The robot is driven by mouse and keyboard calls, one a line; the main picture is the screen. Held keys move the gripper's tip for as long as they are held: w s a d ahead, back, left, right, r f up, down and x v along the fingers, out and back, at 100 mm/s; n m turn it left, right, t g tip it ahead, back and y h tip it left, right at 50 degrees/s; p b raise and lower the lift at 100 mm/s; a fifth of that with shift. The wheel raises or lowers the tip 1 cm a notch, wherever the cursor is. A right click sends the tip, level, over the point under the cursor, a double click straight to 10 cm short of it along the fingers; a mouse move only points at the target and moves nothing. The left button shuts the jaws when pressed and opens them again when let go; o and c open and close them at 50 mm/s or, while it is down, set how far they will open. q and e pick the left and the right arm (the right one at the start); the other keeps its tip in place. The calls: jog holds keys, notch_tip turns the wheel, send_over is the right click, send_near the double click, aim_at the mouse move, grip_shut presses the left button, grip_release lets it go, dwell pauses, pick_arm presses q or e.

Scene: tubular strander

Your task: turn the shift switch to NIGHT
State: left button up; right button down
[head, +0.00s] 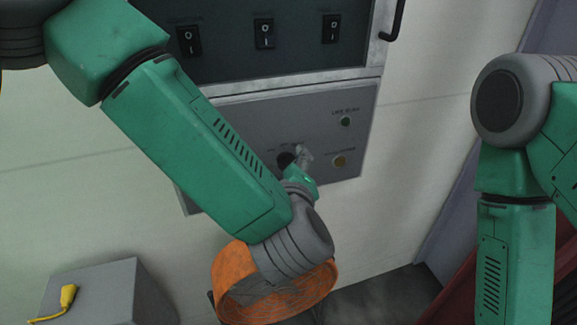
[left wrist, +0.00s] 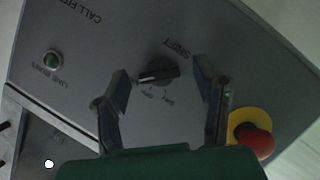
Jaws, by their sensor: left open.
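The shift switch is a black rotary knob (left wrist: 158,73) on a grey panel, under the upside-down word SHIFT in the left wrist view. In the head view the knob (head: 286,159) is partly hidden by my left gripper (head: 304,160). In the left wrist view my left gripper (left wrist: 160,78) is open, with one finger on each side of the knob and visible gaps between. My right arm is at the right of the head view; its gripper is out of view.
A red emergency button (left wrist: 257,143) with a yellow collar sits close beside one finger.

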pick_arm(q)
jog(key=v, duration=1.1)
jog(key=shift+s, duration=0.2)
jog(key=s+a+f+m+g+h+b, duration=0.1)
jog(key=a+f+m+g+b, duration=0.35)
jog(key=f, duration=1.05)
jog(key=s+a+f+m+g+h+b, duration=0.1)
jog(key=s+a+f+m+g+b, duration=0.1)
jog(key=a+f, duration=0.9)
jog(key=s+a+f+m+g+y+b, duration=0.1)
jog(key=s+a+f+m+g+b, duration=0.2)
jog(key=s+a+f+g, duration=0.4)
jog(key=s+a+f+b, duration=0.1)
jog(key=s+a+f, duration=0.4)
jog(key=s+f, duration=0.3)
notch_tip(320, 180, down, 2)
jog(key=shift+s+a+m+g, duration=0.3)
jog(key=shift+a+m+g, duration=0.05)
jog(key=shift+a, duration=0.05)
